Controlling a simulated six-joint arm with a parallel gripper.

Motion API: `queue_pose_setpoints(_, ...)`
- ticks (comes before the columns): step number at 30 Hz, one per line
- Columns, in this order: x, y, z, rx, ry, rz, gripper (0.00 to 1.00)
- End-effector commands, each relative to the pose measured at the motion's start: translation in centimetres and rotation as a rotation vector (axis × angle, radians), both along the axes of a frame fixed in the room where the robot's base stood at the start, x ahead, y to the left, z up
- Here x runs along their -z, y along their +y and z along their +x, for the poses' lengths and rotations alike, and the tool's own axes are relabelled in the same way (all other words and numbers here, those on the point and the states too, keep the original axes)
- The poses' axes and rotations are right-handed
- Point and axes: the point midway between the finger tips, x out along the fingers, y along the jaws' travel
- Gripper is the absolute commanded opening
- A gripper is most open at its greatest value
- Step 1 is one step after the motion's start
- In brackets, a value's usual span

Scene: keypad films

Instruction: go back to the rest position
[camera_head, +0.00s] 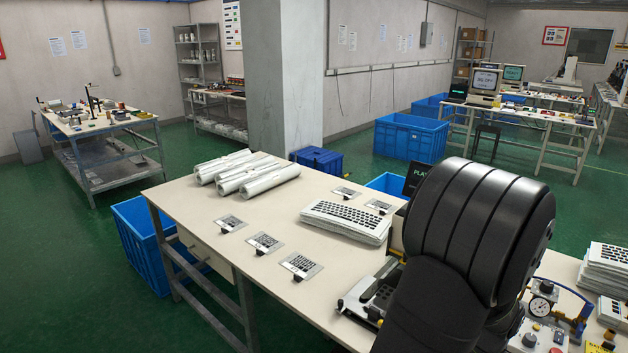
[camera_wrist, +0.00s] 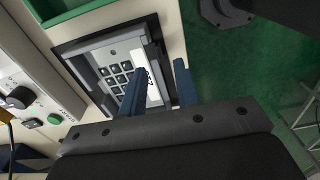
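In the wrist view, the two blue-grey fingers of my gripper (camera_wrist: 160,80) are apart, with nothing visibly clamped between them. Below them is a keypad (camera_wrist: 117,75) with dark square keys, sitting in a dark-framed fixture (camera_wrist: 72,52). A white strip with dark print (camera_wrist: 153,80) shows at the keypad's right side, seen between the fingers; I cannot tell its exact height. In the head view, my black arm fills the lower right and hides my gripper. Part of a metal fixture (camera_head: 358,300) shows left of the arm.
Several small keypad films (camera_head: 264,243) lie on the cream table (camera_head: 200,215). White rolls (camera_head: 270,179) and a stack of white key sheets (camera_head: 346,220) are behind them. The table's left front is clear.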

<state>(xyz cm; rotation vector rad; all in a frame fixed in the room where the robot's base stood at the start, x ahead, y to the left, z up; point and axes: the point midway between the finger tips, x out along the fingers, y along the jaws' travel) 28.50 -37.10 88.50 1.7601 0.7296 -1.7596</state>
Motion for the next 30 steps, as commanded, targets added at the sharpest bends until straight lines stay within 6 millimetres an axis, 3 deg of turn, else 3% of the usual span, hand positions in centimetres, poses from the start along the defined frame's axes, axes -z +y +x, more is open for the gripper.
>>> queue_pose_setpoints(6, 3.1, 0.0, 0.0, 0.000, 0.001, 0.001, 0.29)
queue_pose_setpoints(12, 4.3, 0.0, 0.0, 0.000, 0.000, 0.000, 0.29)
queue_pose_setpoints(25, 4.0, 0.0, 0.0, 0.000, -0.001, -0.001, 0.29)
queue_pose_setpoints(30, 2.6, -0.1, 0.1, 0.000, -0.003, -0.004, 0.29)
